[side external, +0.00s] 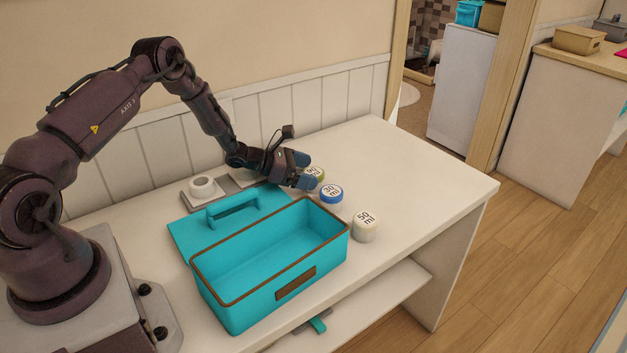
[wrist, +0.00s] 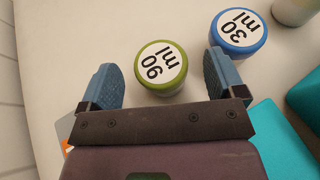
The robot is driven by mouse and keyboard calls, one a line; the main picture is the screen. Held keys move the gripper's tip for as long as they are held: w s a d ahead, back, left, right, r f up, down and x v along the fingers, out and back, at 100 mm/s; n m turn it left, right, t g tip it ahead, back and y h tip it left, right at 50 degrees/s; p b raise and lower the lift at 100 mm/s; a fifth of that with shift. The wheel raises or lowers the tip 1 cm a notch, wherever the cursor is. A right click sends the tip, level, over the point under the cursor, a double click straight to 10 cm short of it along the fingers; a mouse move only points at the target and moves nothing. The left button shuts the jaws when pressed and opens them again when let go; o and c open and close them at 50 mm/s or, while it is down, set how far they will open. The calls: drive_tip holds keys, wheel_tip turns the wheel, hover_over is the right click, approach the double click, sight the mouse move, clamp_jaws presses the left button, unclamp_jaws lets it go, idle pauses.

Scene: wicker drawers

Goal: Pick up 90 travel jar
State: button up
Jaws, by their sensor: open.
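The 90 travel jar (wrist: 160,67) has a green-rimmed lid with a white label reading "90 ml". In the wrist view it lies ahead of the gap between my fingers. In the side external view the jar (side external: 315,173) stands on the table, partly hidden behind my gripper (side external: 303,171). My gripper (wrist: 160,82) is open, with one blue finger on each side of the gap and nothing held. The right finger is close to the neighbouring jar; I cannot tell whether they touch.
A blue-lidded 30 ml jar (side external: 331,193) stands beside the 90 jar, and a white 50 ml jar (side external: 365,227) stands further right. An open, empty turquoise box (side external: 222,298) is in front, its handled lid (side external: 184,238) behind it. The table's right end (side external: 440,184) is clear.

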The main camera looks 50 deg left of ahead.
sight(319, 172)
drive_tip(key=shift+x, duration=1.15)
drive_tip(key=c, duration=1)
drive_tip(key=shift+c, duration=0.2)
